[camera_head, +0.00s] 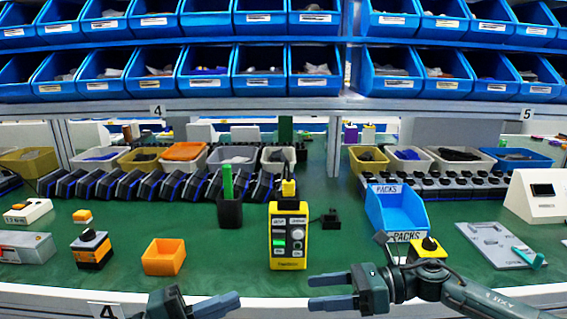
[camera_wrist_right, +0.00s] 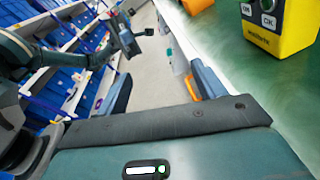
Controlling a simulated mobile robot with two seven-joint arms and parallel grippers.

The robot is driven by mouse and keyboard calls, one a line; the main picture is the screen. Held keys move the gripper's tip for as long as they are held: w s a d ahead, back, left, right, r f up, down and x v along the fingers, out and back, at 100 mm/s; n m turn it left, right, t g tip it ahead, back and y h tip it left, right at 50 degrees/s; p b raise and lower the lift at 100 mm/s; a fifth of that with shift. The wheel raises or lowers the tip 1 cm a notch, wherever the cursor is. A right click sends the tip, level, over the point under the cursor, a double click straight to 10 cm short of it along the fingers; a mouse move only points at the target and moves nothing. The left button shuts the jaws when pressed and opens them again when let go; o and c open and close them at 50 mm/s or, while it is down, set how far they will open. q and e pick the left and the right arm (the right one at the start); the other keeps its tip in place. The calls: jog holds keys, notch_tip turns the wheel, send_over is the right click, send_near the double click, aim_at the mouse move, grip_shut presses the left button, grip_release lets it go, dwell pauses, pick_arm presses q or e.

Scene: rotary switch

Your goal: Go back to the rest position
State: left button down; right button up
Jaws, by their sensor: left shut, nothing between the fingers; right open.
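My left gripper (camera_head: 217,304) is at the bottom of the head view, in front of the table edge, shut with nothing in it. My right gripper (camera_head: 312,292) is to its right, near the front edge, with its two fingers apart and empty. In the right wrist view, the two fingers of my right gripper (camera_wrist_right: 162,92) also stand apart with nothing between them. A rotary switch (camera_head: 91,250) with a black knob on an orange and black body stands at the left of the table. A yellow switch (camera_head: 428,248) with a black knob shows behind my right arm, its lower part hidden.
A yellow tester (camera_head: 289,236) stands on the green table behind my right gripper and shows in the wrist view (camera_wrist_right: 281,24). An orange bin (camera_head: 164,257), a black holder (camera_head: 230,212) and a blue PACKS bin (camera_head: 397,210) stand around it. Shelves of blue bins are behind.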

jog(key=s+a+r+m+t+h+p, duration=0.1)
jog(key=s+a+r+m+t+p, duration=0.3)
jog(key=m, duration=0.9)
jog(key=s+a+f+m+t+p, duration=0.1)
jog(key=m+t+p, duration=0.4)
jog(key=m+t, duration=0.5)
pick_arm(q)
jog(key=s+a+f+n+t+y+p, duration=0.1)
jog(key=s+a+f+n+y+p, duration=0.1)
jog(key=s+n+y, duration=0.5)
jog(key=s+a+f+n+t+y+p, duration=0.2)
jog(key=s+f+n+y+p, duration=0.3)
jog(key=n, duration=1.3)
jog(key=s+f+y, duration=0.2)
jog(key=s+y, duration=0.1)
jog(key=shift+a+n, duration=0.2)
jog(key=shift+n, duration=0.2)
pick_arm(e)
jog(key=s+d+f+m+g+h, duration=0.2)
jog(key=s+d+f+m+h, duration=0.3)
jog(key=m, duration=0.6)
jog(key=s+d+f+m+g+h, duration=0.2)
jog(key=s+d+f+m+h, duration=0.3)
jog(key=s+m, duration=0.4)
jog(key=d+m+h, duration=0.1)
jog(key=d+m, duration=0.1)
jog(key=m, duration=0.1)
jog(key=shift+s+f+m+h, duration=0.15)
jog(key=shift+s+m+h, duration=0.15)
jog(key=shift+s+h, duration=0.1)
